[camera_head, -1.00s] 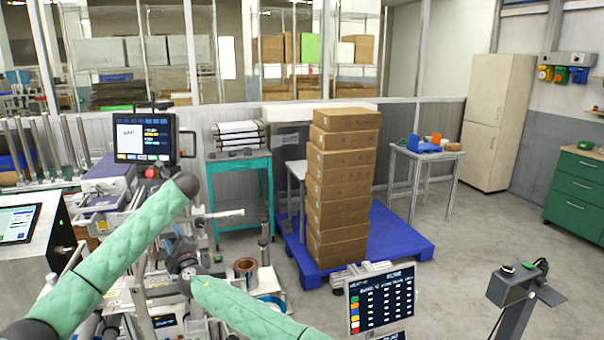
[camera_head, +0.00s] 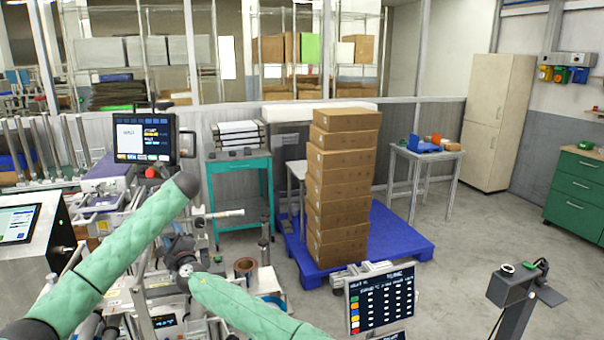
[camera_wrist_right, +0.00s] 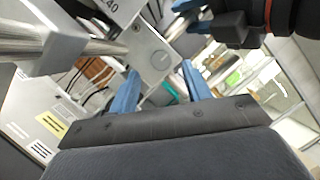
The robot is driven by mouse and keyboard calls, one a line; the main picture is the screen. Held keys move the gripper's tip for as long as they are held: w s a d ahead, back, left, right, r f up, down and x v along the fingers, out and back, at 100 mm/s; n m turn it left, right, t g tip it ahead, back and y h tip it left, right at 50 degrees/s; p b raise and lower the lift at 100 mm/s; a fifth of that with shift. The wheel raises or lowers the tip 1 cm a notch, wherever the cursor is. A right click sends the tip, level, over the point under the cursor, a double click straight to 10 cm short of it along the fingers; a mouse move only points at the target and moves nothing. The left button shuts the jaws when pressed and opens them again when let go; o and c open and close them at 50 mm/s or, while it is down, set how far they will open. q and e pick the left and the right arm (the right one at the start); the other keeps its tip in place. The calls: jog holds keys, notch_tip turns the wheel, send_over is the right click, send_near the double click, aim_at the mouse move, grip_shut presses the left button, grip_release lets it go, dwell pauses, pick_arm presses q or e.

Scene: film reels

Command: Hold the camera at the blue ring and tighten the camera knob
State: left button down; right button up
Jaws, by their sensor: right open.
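My right gripper (camera_wrist_right: 160,68) is open in the right wrist view, with two blue fingers apart on either side of a grey metal block (camera_wrist_right: 153,48). I cannot tell whether the fingers touch it. In the head view the right hand (camera_head: 183,264) is small among the machine parts. My left gripper (camera_wrist_right: 196,16) shows partly at the top of the right wrist view, with blue fingers and a black body; its grip is unclear. I cannot make out the camera, its blue ring or its knob with certainty.
A metal rod (camera_wrist_right: 95,48) and a grey clamp block (camera_wrist_right: 45,40) lie close to the right gripper. A monitor (camera_head: 143,138) stands behind the machine. A display panel (camera_head: 381,302) is right of my right arm. Stacked cartons (camera_head: 338,190) stand on a blue pallet (camera_head: 405,238).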

jog(key=shift+x, duration=2.2)
jog(key=shift+d+r, duration=0.1)
jog(key=shift+r, duration=0.05)
jog(key=shift+n, duration=0.4)
jog(key=c, duration=0.9)
jog(key=shift+m, duration=0.3)
jog(key=o, duration=0.9)
